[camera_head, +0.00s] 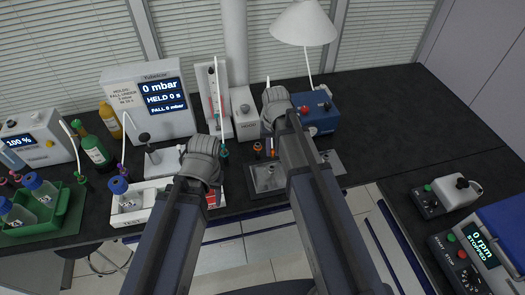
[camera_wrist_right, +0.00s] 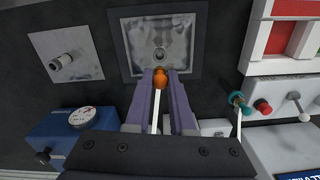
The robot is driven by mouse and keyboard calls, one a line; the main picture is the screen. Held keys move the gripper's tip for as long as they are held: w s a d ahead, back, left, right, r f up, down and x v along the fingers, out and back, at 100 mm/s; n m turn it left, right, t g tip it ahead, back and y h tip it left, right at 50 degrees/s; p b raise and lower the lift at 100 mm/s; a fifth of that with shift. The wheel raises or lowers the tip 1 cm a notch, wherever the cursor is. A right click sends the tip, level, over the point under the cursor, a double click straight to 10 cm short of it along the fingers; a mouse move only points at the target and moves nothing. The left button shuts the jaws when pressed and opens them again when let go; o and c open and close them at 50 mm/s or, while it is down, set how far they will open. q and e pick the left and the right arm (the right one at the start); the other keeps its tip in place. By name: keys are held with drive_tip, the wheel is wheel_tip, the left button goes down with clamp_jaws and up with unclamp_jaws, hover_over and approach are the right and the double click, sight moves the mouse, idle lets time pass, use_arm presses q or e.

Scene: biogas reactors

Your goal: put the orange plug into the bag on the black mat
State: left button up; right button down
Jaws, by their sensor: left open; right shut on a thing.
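The orange plug (camera_wrist_right: 160,78) is held between the purple fingertips of my right gripper (camera_wrist_right: 160,80) in the right wrist view. The silver bag (camera_wrist_right: 176,62) lies flat on the black mat (camera_wrist_right: 195,12), with a round port near its middle. The plug is in line with this port, on its near side, and appears apart from it. In the head view the bag (camera_head: 268,180) lies near the front table edge, below my right wrist. My left gripper (camera_head: 204,158) is over the table to the left of the bag; it is open, its fingers mostly hidden by my arm.
A second silver bag (camera_wrist_right: 64,58) lies beside the mat. A blue box with a gauge (camera_head: 318,112) stands behind, and a white tray (camera_head: 150,205) stands to the left. A syringe stand (camera_head: 213,95) rises at the back.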

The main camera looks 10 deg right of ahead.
drive_tip(key=shift+f, duration=0.15)
drive_tip(key=shift+f+b, duration=2.35)
drive_tip(key=shift+b, duration=0.15)
drive_tip(key=shift+f+b, duration=0.95)
drive_tip(key=c, duration=0.7)
unclamp_jaws()
wheel_tip(320, 180, up, 8)
drive_tip(key=p, duration=0.8)
drive_tip(key=shift+f, duration=0.1)
